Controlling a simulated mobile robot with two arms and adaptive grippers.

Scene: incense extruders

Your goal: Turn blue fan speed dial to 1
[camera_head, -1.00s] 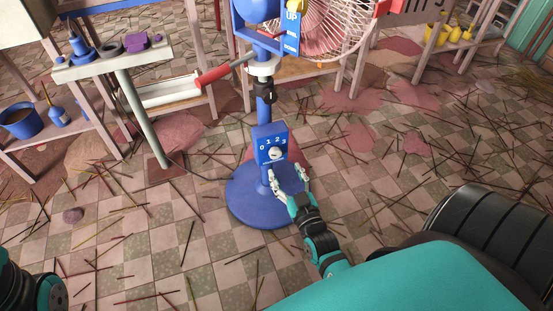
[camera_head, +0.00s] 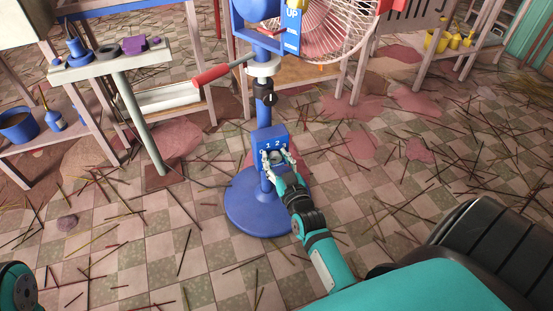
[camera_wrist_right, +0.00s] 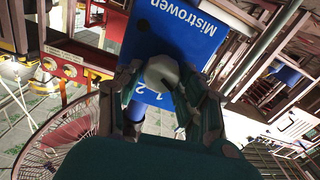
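The blue fan control box (camera_head: 263,138) sits low on the fan's blue stand, with white numbers along its front. The pale round speed dial (camera_wrist_right: 163,72) is between the fingers of my right gripper (camera_wrist_right: 160,85) in the wrist view. My right gripper also shows in the head view (camera_head: 278,158), with its fingers spread either side of the dial. Firm contact with the dial cannot be told. The dial's pointer setting is hidden by the gripper. My left gripper is out of view; only part of my left arm shows at bottom left.
The fan's round blue base (camera_head: 250,215) stands on a tiled floor strewn with incense sticks. The wire fan cage (camera_head: 345,35) and a red-handled lever (camera_head: 210,75) are above. A narrow bench (camera_head: 110,65) stands to the left.

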